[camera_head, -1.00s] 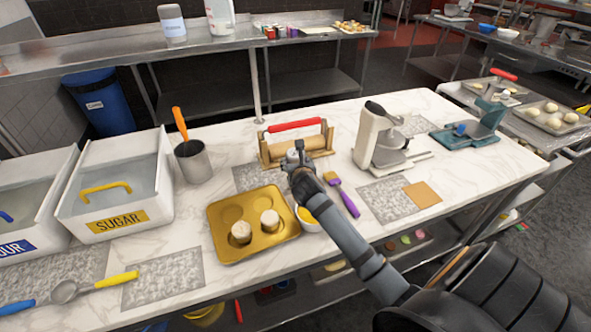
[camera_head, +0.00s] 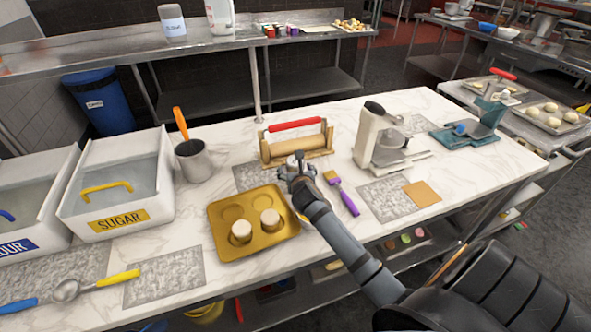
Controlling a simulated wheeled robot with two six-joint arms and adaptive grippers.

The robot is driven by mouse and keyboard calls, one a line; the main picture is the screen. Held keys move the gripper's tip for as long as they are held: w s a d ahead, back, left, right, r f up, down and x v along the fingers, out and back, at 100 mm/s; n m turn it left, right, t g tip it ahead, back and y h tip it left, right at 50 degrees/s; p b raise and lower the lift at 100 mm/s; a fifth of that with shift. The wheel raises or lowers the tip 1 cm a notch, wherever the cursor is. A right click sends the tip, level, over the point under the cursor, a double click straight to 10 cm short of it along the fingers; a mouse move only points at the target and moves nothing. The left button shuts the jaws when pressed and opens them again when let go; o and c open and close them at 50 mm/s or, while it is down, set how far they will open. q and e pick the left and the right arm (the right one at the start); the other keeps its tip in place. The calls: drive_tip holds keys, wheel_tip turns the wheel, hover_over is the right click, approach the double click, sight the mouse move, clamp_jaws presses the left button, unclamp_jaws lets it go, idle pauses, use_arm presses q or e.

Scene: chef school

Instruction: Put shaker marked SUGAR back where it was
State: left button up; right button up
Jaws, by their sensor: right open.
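I cannot make out a shaker clearly marked SUGAR. A white container with a blue label (camera_head: 173,22) stands on the back shelf, but its lettering is too small to read. A large white bin (camera_head: 150,205) on the left of the counter bears a yellow SUGAR label (camera_head: 119,221). My right gripper (camera_head: 296,160) is open and appears empty. It is over the counter, in front of the rolling pin stand (camera_head: 296,145) and behind the muffin tin's right side. My left gripper is not in view.
A gold muffin tin (camera_head: 262,245) holds two pale round items.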

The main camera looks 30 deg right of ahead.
drive_tip(key=shift+s+r, duration=0.1)
drive_tip(key=shift+r, duration=0.05)
drive_tip(key=v, duration=1.1)
drive_tip(key=shift+s+a+r+b, duration=0.15)
drive_tip(key=shift+s+a+b, duration=0.1)
drive_tip(key=shift+s+b, duration=0.1)
